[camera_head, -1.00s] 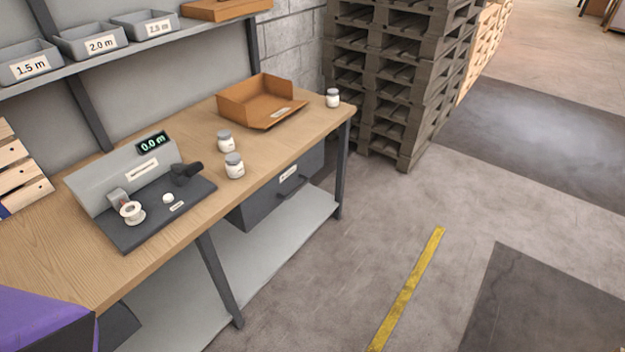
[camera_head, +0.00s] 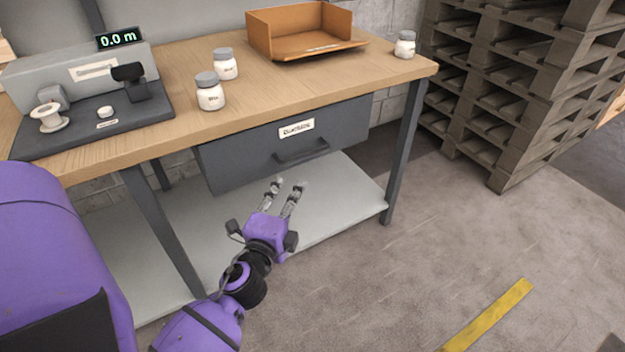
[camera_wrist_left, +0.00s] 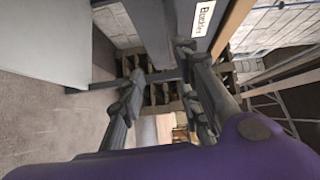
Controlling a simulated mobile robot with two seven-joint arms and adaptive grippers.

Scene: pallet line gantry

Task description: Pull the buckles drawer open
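The buckles drawer (camera_head: 240,157) is a dark grey drawer under the wooden bench top, with a white label and a dark bar handle (camera_head: 302,151) on its front. It looks shut. My left gripper (camera_head: 288,184) is below and in front of the drawer, its two fingers apart and pointing toward the drawer's underside, with nothing between them. It is apart from the handle in the head view. In the left wrist view the drawer's label (camera_wrist_left: 203,18) shows at the top, beyond the open fingers (camera_wrist_left: 160,72). My right gripper is in neither view.
The workbench (camera_head: 160,130) carries several white jars, an orange open tray (camera_head: 310,45) and a measuring device (camera_head: 85,80). A grey lower shelf (camera_head: 345,195) and bench legs (camera_head: 403,150) lie close to my arm. Stacked pallets (camera_head: 500,100) stand right; the floor in front is clear.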

